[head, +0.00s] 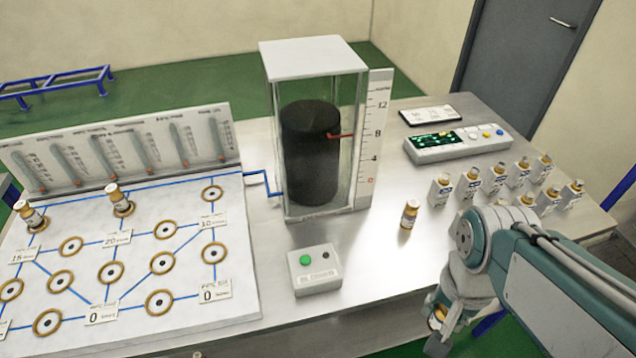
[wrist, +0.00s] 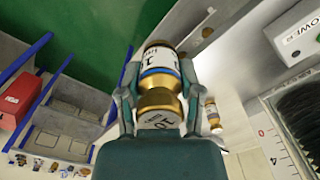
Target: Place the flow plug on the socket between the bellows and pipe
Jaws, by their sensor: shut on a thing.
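My gripper (head: 440,322) is at the lower right in the head view, past the table's front edge. It is shut on a flow plug with a gold body and a white label with a blue band (wrist: 160,62). The plug sits between both fingers in the wrist view. The black bellows (head: 311,150) stands in a clear case at the table's middle. A blue pipe (head: 263,178) runs from the case to the white board (head: 190,265) at left. The board's ring socket nearest the case (head: 212,193) is empty. My gripper is far right of it.
Two plugs (head: 31,215) (head: 121,201) stand on board sockets. A loose gold plug (head: 409,214) stands on the table. Several labelled bottle-like plugs (head: 496,177) stand at right, near my arm. A button box (head: 314,270) is between board and arm. A scale (head: 373,135) stands beside the case.

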